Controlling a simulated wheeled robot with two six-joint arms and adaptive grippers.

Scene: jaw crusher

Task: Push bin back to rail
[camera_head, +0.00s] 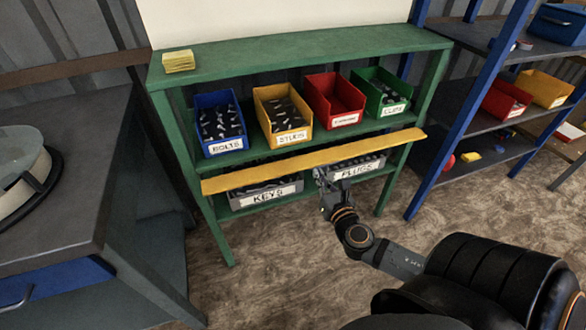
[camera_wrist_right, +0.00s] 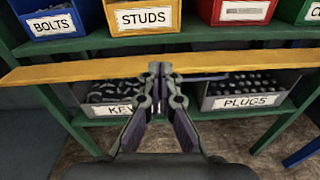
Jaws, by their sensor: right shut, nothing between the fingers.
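A yellow rail (camera_head: 314,160) runs across the front of the green shelf, above the lower level. Behind and below it stand the grey KEYS bin (camera_head: 265,196) and the grey PLUGS bin (camera_head: 353,169), both filled with small parts. My right gripper (camera_head: 322,178) is shut and empty, near the left end of the PLUGS bin's front. In the wrist view its fingertips (camera_wrist_right: 160,68) overlap the rail (camera_wrist_right: 235,60), between the KEYS bin (camera_wrist_right: 110,109) and the PLUGS bin (camera_wrist_right: 243,102). The gripper hides part of the KEYS label; contact cannot be told. My left gripper is out of view.
The upper level holds a blue BOLTS bin (camera_head: 219,122), a yellow STUDS bin (camera_head: 283,114), a red bin (camera_head: 334,99) and a green bin (camera_head: 381,92). A blue-framed rack (camera_head: 462,110) stands right, a grey workbench (camera_head: 75,190) left. The floor in front is clear.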

